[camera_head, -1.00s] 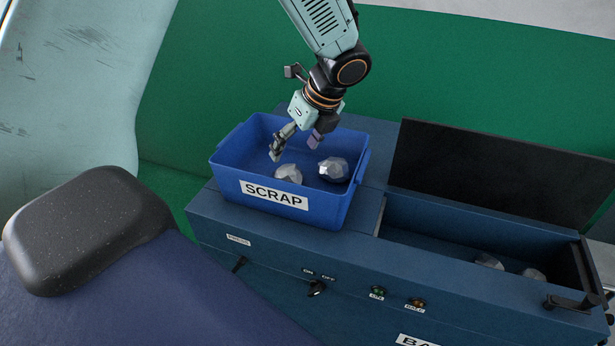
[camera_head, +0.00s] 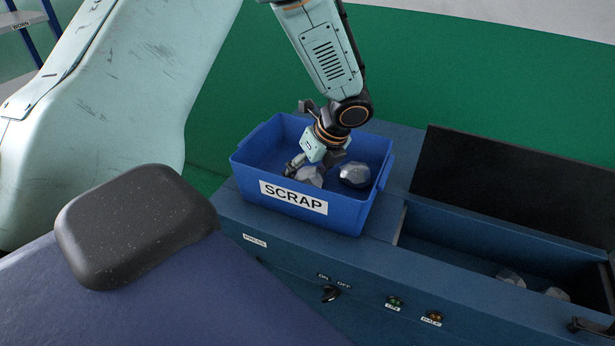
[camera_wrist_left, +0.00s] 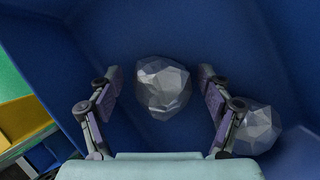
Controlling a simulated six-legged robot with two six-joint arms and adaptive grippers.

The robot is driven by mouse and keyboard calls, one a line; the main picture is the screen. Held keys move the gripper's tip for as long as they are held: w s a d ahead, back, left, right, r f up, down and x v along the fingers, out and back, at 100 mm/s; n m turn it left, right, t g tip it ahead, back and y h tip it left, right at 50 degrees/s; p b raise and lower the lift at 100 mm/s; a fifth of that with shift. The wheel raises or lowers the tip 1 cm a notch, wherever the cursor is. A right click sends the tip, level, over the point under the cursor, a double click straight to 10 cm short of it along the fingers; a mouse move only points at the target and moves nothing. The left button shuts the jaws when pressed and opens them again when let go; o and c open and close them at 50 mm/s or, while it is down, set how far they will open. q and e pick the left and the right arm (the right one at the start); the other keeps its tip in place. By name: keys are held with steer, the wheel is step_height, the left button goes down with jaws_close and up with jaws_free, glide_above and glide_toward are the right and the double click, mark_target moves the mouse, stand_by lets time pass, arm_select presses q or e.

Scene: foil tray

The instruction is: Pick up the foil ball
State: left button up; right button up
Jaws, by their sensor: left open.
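Two faceted silver foil balls lie in the blue SCRAP bin (camera_head: 344,214). One foil ball (camera_head: 310,176) is at the left, partly hidden by my left gripper (camera_head: 306,166) in the head view. The other foil ball (camera_head: 354,176) lies to its right. In the left wrist view, one foil ball (camera_wrist_left: 162,88) sits between the open fingers of my left gripper (camera_wrist_left: 164,92), with gaps on both sides. The other ball (camera_wrist_left: 256,126) is just outside the right finger, partly hidden by it. My right gripper is not in view.
The bin stands on a blue baler (camera_head: 290,262) with switches on its front. To the right is an open chamber with two more foil balls (camera_head: 511,278) (camera_head: 556,293) and a raised dark lid (camera_head: 500,190). The bin walls surround the gripper closely.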

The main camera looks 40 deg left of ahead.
arm_select(q)
steer(key=shift+d+r, duration=0.15)
steer(key=shift+d, duration=0.1)
steer(key=shift+c, duration=1.2)
steer(key=shift+a, duration=0.15)
steer(key=c, duration=1)
